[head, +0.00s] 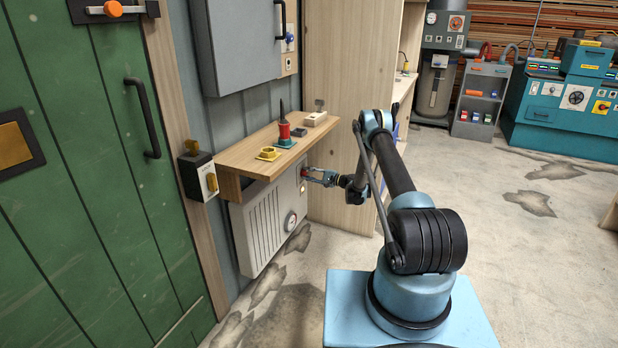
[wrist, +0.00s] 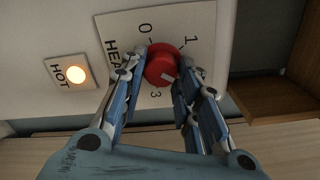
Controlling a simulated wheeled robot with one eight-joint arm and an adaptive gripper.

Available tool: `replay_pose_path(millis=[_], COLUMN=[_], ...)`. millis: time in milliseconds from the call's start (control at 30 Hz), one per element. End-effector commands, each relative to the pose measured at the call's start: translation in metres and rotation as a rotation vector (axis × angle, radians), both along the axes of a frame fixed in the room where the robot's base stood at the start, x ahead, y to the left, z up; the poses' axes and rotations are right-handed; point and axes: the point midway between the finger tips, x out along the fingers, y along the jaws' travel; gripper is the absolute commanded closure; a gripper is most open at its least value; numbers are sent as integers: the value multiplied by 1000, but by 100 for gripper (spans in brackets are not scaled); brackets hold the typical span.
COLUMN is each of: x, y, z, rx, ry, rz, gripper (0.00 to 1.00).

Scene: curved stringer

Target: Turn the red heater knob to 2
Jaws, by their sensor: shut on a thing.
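The red heater knob (wrist: 160,62) sits on a white dial plate (wrist: 117,27) on the heater (head: 262,228). My gripper (wrist: 162,68) is shut on the knob, one finger on each side. In the head view my gripper (head: 311,175) reaches the heater's upper right, under the wooden shelf. In the wrist view the dial appears turned around, with 0, 1 and 3 visible. The 2 is not visible; a finger covers part of the plate. A pale pointer mark on the knob faces the lower side of the picture, slightly right of the 3.
A HOT lamp (wrist: 74,74) glows beside the dial. The wooden shelf (head: 238,157) above the heater holds a red-and-green item (head: 284,132), a yellow ring (head: 268,153) and small blocks. A wooden side panel (head: 338,190) stands right of the heater. The floor at right is open.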

Motion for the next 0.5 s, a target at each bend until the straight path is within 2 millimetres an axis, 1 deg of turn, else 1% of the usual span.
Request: replay_pose_path(millis=[133, 167, 200, 233, 267, 500], x=[-1, -1, -1, -1, -1, -1], y=[0, 0, 0, 0, 0, 0], z=[-1, -1, -1, -1, -1, 0], rx=[-2, -2, -2, -2, -2, 0], ry=[1, 1, 1, 1, 1, 1], rz=[1, 1, 1, 1, 1, 1], gripper=[94, 68, 59, 52, 50, 50])
